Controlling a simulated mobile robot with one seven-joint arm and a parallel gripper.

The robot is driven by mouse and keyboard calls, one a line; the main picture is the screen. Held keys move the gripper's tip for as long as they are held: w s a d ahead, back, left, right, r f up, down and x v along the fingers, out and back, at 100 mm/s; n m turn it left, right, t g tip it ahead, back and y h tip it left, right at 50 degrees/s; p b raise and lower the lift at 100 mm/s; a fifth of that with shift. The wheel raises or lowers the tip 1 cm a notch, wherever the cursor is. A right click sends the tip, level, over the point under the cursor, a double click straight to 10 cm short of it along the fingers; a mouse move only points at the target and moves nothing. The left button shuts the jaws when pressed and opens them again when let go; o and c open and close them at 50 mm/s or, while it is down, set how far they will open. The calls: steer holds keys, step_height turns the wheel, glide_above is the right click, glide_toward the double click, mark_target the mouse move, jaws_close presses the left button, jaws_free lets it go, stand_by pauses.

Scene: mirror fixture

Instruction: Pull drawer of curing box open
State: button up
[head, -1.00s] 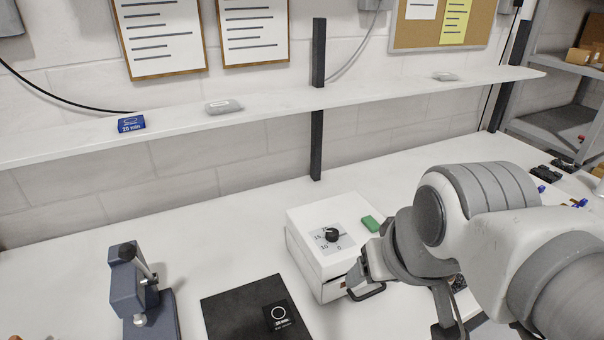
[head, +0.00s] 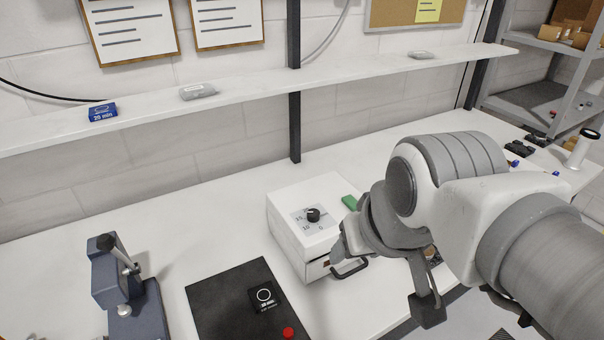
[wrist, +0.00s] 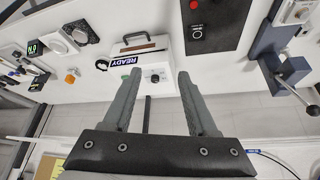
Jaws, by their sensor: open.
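The curing box (head: 290,232) is a white box with a black dial on top, standing on the white bench in the head view. Its dark drawer handle (head: 350,270) sticks out low at the front, partly behind my arm. In the wrist view the box (wrist: 168,60) appears upside down, with a READY label and the handle (wrist: 136,37) beyond my fingertips. A thin brown strip shows beside the handle; I cannot tell if the drawer is slightly open. My gripper (wrist: 160,76) is open with nothing between its fingers, apart from the handle. In the head view my arm mostly hides it.
A black pad (head: 215,300) with a red button lies left of the box. A blue-grey lever press (head: 120,285) stands farther left. A shelf (head: 240,85) runs along the wall above.

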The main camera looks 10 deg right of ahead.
steer(key=shift+w+d+f+m, duration=0.1)
steer(key=shift+w+f+m, duration=0.05)
steer(key=shift+w+m, duration=0.15)
steer(key=shift+c, duration=0.6)
steer(key=m+g+b, duration=0.4)
steer(key=m+b, duration=0.2)
steer(key=m, duration=0.8)
glide_above(352, 271)
steer(key=s+d, duration=0.1)
steer(key=s, duration=0.3)
step_height(352, 271, down, 11)
steer(key=shift+y, duration=0.3)
steer(key=w+f+b, duration=0.1)
steer(key=f, duration=0.4)
steer(key=w+f, duration=0.1)
steer(key=f, duration=0.5)
steer(key=w+a+f+b, duration=0.1)
steer(key=f, duration=0.5)
steer(key=shift+w+b, duration=0.25)
steer(key=shift+b, duration=0.05)
steer(key=shift+c, duration=0.2)
jaws_close()
steer(key=shift+r, duration=0.1)
